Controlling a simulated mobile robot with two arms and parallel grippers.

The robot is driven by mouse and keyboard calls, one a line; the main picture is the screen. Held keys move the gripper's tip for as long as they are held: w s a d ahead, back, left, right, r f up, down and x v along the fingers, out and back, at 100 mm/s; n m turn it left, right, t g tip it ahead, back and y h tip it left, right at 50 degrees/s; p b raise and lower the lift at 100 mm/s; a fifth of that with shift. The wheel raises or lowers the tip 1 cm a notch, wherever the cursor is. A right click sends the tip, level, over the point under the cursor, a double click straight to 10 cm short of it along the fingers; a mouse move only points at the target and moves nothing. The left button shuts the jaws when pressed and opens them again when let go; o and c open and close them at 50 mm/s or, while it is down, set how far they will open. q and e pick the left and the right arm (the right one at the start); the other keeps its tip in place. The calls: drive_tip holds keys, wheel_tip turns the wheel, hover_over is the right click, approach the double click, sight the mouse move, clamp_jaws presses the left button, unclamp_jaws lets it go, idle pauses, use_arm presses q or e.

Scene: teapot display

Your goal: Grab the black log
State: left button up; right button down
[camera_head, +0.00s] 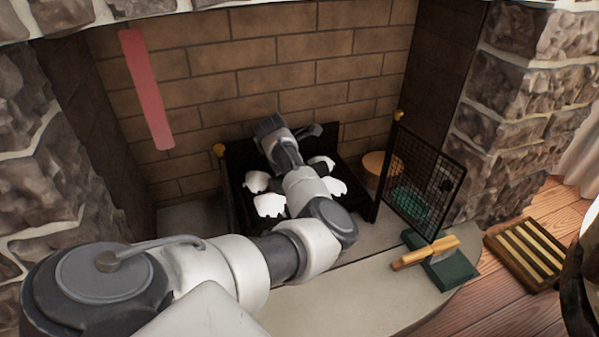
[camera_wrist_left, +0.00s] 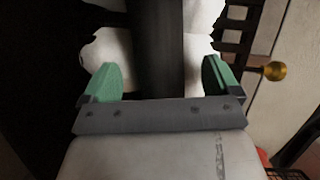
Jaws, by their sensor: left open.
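The black log (camera_wrist_left: 158,45) shows in the left wrist view as a dark, upright bar running between my fingers. My left gripper (camera_wrist_left: 160,82) is open, with one green-padded finger on each side of the log and a gap to each. In the head view my left arm reaches into the fireplace over the black grate (camera_head: 236,196), and its dark wrist hides most of what lies under it. I cannot tell the log apart there. My right gripper is not in view.
Several white pieces (camera_head: 269,205) lie in the grate. A mesh screen (camera_head: 424,180) stands to its right. A brass knob (camera_wrist_left: 274,71) is close right of my fingers.

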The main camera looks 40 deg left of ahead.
use_arm(q)
drive_tip(key=b+x, duration=0.1)
drive_tip(key=x, duration=0.1)
drive_tip(key=shift+f, duration=0.3)
drive_tip(key=shift+w+r, duration=0.1)
drive_tip(key=shift+r, duration=0.05)
drive_tip(key=c, duration=1)
drive_tip(key=shift+c, duration=0.5)
drive_tip(key=shift+r, duration=0.1)
